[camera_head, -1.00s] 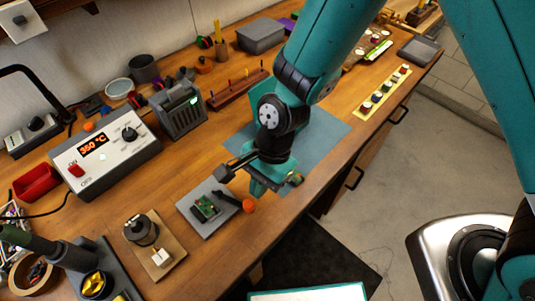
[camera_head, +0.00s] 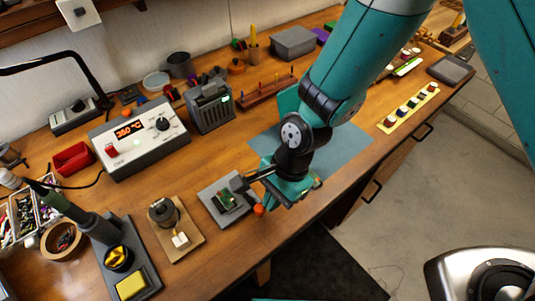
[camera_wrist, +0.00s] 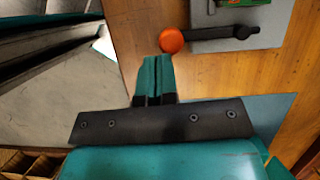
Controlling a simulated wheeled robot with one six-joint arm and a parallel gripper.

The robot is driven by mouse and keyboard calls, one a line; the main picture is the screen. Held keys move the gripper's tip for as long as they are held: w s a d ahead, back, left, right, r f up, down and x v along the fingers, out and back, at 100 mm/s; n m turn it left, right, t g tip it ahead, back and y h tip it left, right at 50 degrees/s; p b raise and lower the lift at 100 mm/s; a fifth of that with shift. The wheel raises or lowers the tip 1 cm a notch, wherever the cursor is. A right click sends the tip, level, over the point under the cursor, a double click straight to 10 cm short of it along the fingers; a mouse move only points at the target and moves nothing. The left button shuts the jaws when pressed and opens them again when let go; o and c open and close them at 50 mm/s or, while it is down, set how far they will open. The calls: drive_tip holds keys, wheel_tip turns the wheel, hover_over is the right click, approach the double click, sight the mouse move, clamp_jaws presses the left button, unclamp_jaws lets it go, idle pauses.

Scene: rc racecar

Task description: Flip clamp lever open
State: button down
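The clamp sits on a grey plate (camera_head: 209,192) near the front edge of the bench, with a green circuit board (camera_head: 227,200) on it. Its black lever (camera_wrist: 210,38) ends in an orange knob (camera_head: 259,210). In the wrist view the lever runs level leftwards from its black pivot to the knob (camera_wrist: 172,40), which overhangs the plate. My gripper (camera_wrist: 155,60) has its two teal fingers together with nothing between them. The fingertips appear just below and left of the knob in that view; whether they touch it cannot be told. In the head view my wrist hides part of the lever.
A blue mat (camera_head: 345,150) lies under my arm. A soldering stand (camera_head: 130,255) and a heating station (camera_head: 140,140) are farther left. The bench front edge drops to the floor.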

idle(0.3)
drive_tip(key=d, duration=0.1)
drive_tip(key=w+d, duration=0.2)
drive_tip(key=d, duration=0.1)
drive_tip(key=shift+r, duration=0.4)
drive_tip(key=s+b+v, duration=0.1)
drive_tip(key=v, duration=0.8)
drive_tip(key=shift+d, duration=0.3)
drive_tip(key=shift+s+r, duration=0.1)
drive_tip(key=shift+r, duration=0.1)
drive_tip(key=s+d+r+n+t, duration=0.1)
drive_tip(key=s+d+r+n, duration=0.1)
drive_tip(key=r+n, duration=0.3)
drive_tip(key=s+d+r+n+t, duration=0.1)
drive_tip(key=s+d+r+n, duration=0.1)
drive_tip(key=r+n, duration=0.3)
drive_tip(key=s+d+r+n+t+y, duration=0.1)
drive_tip(key=s+d+r+n, duration=0.2)
drive_tip(key=d+r+n, duration=0.1)
drive_tip(key=shift+d+r+n, duration=0.35)
drive_tip(key=shift+r+n, duration=0.5)
drive_tip(key=shift+n, duration=0.25)
